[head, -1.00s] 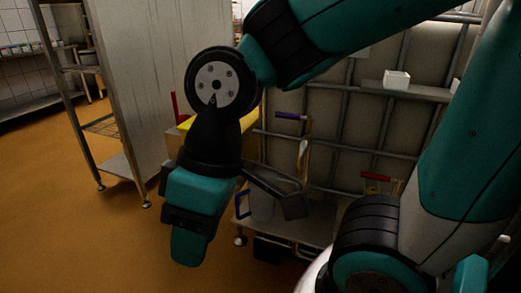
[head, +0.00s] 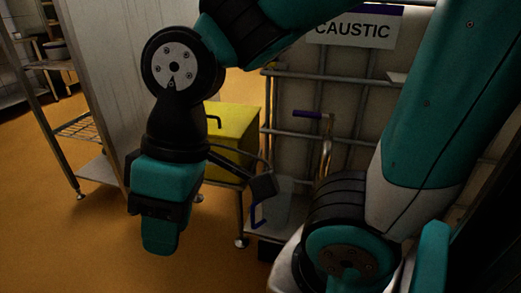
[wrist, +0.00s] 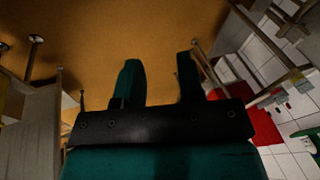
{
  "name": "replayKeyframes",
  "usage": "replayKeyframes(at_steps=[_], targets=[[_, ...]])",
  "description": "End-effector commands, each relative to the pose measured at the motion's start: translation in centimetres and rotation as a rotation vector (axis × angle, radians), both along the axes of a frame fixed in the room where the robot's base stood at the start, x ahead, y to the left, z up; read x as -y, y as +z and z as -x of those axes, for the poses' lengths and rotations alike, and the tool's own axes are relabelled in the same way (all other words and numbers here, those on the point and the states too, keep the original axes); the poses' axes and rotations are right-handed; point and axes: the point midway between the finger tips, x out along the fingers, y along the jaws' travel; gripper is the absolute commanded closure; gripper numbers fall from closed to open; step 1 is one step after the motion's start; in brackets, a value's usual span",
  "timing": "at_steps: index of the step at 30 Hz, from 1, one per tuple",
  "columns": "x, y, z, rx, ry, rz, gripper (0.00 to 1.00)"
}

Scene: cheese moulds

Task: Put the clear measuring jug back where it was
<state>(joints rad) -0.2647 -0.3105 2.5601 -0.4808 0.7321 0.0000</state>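A clear, greyish jug (head: 281,203) with a blue handle stands on the low shelf (head: 262,233) of the caged unit in the head view. It is partly hidden behind my arm, and I cannot read any scale on it. My gripper (wrist: 157,72) is open in the wrist view, with two teal fingers apart and nothing between them. In the head view my gripper (head: 161,235) hangs pointing down over the orange floor, left of the jug and apart from it. Its fingers overlap in that view.
A yellow box (head: 232,126) with a black handle stands behind my wrist. A metal rack (head: 88,165) and pale panel stand left. Orange floor (head: 60,245) is clear at front left.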

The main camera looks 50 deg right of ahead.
Motion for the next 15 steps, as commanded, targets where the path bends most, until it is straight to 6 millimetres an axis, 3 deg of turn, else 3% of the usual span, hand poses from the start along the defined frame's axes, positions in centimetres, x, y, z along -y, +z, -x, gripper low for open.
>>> replayKeyframes(at_steps=[5,8,11,14,15], targets=[[0.9,-0.2,-0.5,-0.008,-0.035,-0.004,0.65],[2.5,-0.9,-3.0,-0.047,-0.205,0.015,0.65],[5.9,-2.4,-7.4,-0.122,-0.537,0.050,0.65],[11.7,-4.8,-12.0,-0.213,-0.976,0.090,0.65],[14.4,-5.9,-13.4,-0.249,-1.159,0.104,0.65]])
